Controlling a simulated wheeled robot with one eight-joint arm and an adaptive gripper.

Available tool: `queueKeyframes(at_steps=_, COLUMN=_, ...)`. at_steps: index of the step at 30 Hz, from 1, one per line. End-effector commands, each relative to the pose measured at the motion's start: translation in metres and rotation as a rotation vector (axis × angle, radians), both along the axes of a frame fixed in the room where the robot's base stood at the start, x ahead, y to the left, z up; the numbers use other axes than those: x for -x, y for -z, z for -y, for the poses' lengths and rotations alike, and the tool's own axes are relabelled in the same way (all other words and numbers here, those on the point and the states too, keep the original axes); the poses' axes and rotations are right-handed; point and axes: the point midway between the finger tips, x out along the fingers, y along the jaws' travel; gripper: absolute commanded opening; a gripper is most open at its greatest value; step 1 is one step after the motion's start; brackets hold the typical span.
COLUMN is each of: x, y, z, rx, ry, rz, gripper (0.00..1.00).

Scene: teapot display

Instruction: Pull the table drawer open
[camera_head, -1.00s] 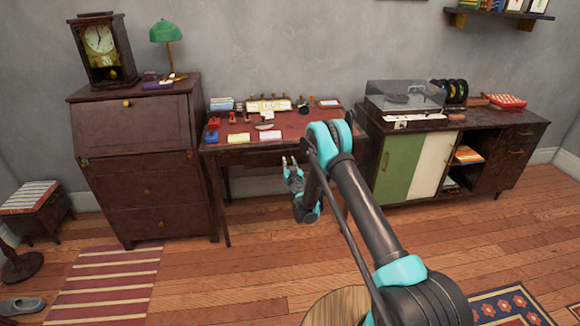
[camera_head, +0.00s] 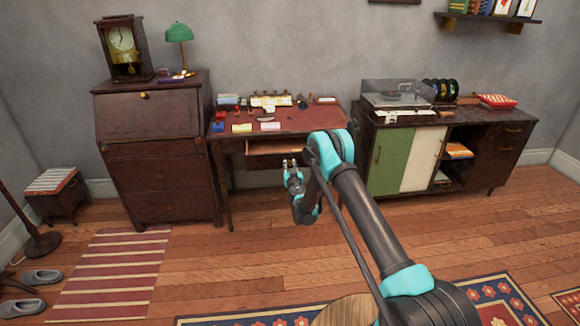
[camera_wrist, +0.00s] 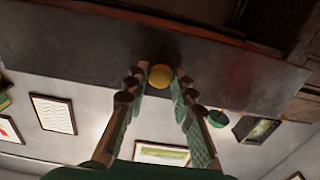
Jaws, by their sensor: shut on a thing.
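The table (camera_head: 325,119) is a dark wooden desk with a reddish top against the back wall. Its drawer (camera_head: 272,147) stands partly pulled out, and its lighter wooden inside shows. In the wrist view the dark drawer front (camera_wrist: 85,55) has a round brass knob (camera_wrist: 160,76). My gripper (camera_head: 290,162) is in front of the drawer. In the wrist view its fingers (camera_wrist: 159,82) are on both sides of the knob and shut on it. The knob is hidden in the head view, and my arm covers the right end of the drawer.
A dark bureau (camera_head: 158,150) stands left of the table. A sideboard (camera_head: 480,120) with a record player (camera_head: 397,95) stands to the right. The wooden floor before the table is clear.

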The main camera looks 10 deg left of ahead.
Motion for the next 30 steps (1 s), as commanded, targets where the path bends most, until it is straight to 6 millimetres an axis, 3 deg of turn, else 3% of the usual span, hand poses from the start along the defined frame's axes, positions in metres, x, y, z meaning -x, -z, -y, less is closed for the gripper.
queueKeyframes(at_steps=9, x=0.000, y=0.000, z=0.000, rx=0.000, ry=0.000, rz=0.000, gripper=0.00)
queueKeyframes(at_steps=10, x=0.000, y=0.000, z=0.000, rx=0.000, ry=0.000, rz=0.000, gripper=0.28)
queueKeyframes(at_steps=14, x=0.000, y=0.000, z=0.000, rx=0.000, ry=0.000, rz=0.000, gripper=0.44)
queueKeyframes(at_steps=24, x=0.000, y=-0.002, z=0.000, rx=0.000, ry=0.000, rz=0.000, gripper=0.45)
queueKeyframes(at_steps=30, x=0.000, y=-0.024, z=0.000, rx=0.000, ry=0.000, rz=0.000, gripper=0.45)
